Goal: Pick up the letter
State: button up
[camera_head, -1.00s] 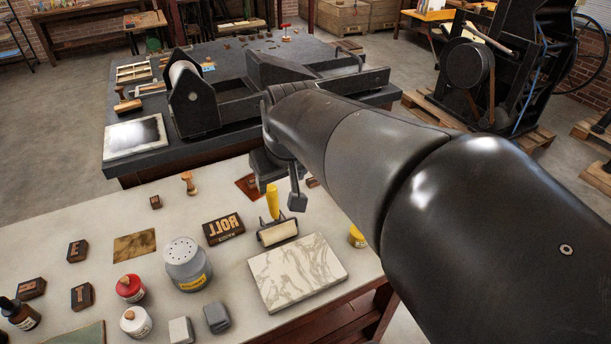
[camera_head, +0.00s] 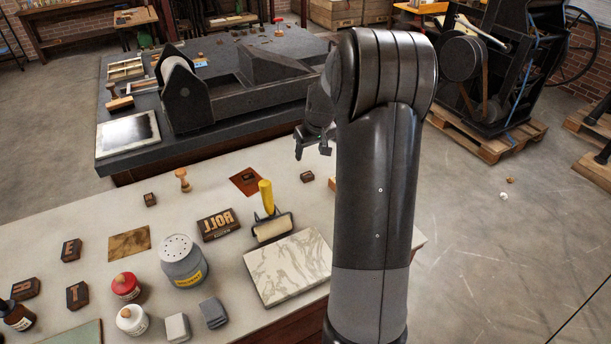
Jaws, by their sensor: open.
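Several dark wooden letter blocks lie on the pale table; which one is the task's letter, I cannot tell. At the left are an E block (camera_head: 71,250), a T block (camera_head: 77,295) and another letter block (camera_head: 25,289). Smaller blocks lie farther back: one at the left (camera_head: 150,200), one on a reddish-brown plate (camera_head: 247,177), and one near my arm (camera_head: 307,177). My gripper (camera_head: 313,153) is open and appears empty, beyond the yellow-handled roller in the picture and apart from the blocks. My arm hides the table's right part.
A dark press bed (camera_head: 240,105) stands behind. The floor at the right is mostly clear.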

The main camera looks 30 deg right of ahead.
jog(key=d+f, duration=0.2)
send_over(307, 174)
jog(key=s, duration=0.2)
jog(key=f, duration=0.5)
jog(key=shift+w+d, duration=0.2)
jog(key=shift+d, duration=0.15)
jog(key=x, duration=0.4)
jog(key=shift+s+a+f, duration=0.2)
jog(key=shift+a+f, duration=0.1)
jog(key=shift+w+f, duration=0.2)
jog(key=shift+f, duration=0.3)
jog(key=c, duration=1.1)
